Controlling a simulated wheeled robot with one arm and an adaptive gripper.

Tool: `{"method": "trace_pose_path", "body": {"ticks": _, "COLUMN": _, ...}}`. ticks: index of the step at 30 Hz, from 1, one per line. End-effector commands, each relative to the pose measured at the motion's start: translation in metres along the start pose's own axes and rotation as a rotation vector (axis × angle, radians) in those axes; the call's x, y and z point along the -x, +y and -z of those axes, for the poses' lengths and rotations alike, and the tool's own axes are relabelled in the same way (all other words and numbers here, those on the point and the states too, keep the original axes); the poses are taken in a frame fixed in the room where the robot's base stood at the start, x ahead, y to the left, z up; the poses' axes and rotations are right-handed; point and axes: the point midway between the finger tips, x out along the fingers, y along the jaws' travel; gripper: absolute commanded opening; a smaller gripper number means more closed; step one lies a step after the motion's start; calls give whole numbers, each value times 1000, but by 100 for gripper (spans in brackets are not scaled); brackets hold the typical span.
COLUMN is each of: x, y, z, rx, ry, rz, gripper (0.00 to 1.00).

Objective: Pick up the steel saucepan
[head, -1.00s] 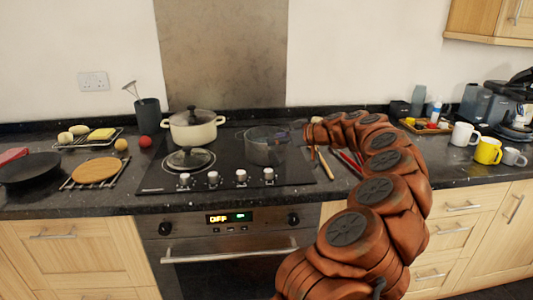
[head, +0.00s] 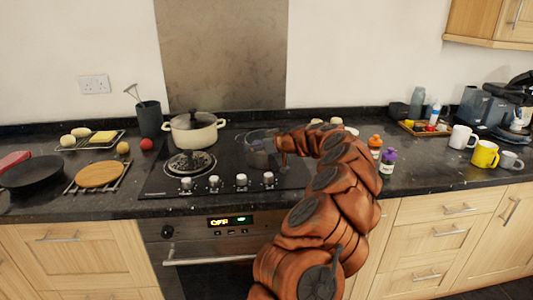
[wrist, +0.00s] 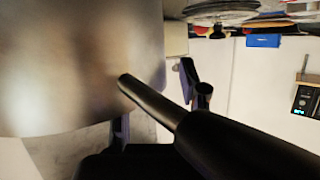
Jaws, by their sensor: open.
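The steel saucepan (head: 260,150) stands on the right part of the black hob. In the wrist view its grey metal wall (wrist: 75,65) fills the upper left, very close. A thick black handle (wrist: 180,120) runs from the pan wall to the lower right. My gripper (head: 283,148) is at the right side of the saucepan, partly covered by my arm. In the wrist view my gripper (wrist: 156,104) is open, with one dark finger on each side of the handle. I cannot tell whether either finger touches it.
A cream lidded pot (head: 194,130) stands behind left of the saucepan, and a round lid (head: 190,163) lies on the front left of the hob. Orange (head: 375,143) and purple (head: 388,160) bottles stand right of my arm. Mugs (head: 485,154) stand farther right.

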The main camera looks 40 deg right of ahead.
Motion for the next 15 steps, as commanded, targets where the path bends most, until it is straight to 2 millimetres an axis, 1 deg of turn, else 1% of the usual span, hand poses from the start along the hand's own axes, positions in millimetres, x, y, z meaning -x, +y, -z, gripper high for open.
{"method": "trace_pose_path", "body": {"ticks": 3, "x": -6, "y": 0, "z": 1, "rx": 0, "ry": 1, "rz": 1, "gripper": 43}}
{"method": "trace_pose_path", "body": {"ticks": 11, "x": -7, "y": 0, "z": 1, "rx": 0, "ry": 1, "rz": 0, "gripper": 43}}
{"method": "trace_pose_path", "body": {"ticks": 15, "x": -7, "y": 0, "z": 0, "rx": 0, "ry": 1, "rz": 0, "gripper": 29}}
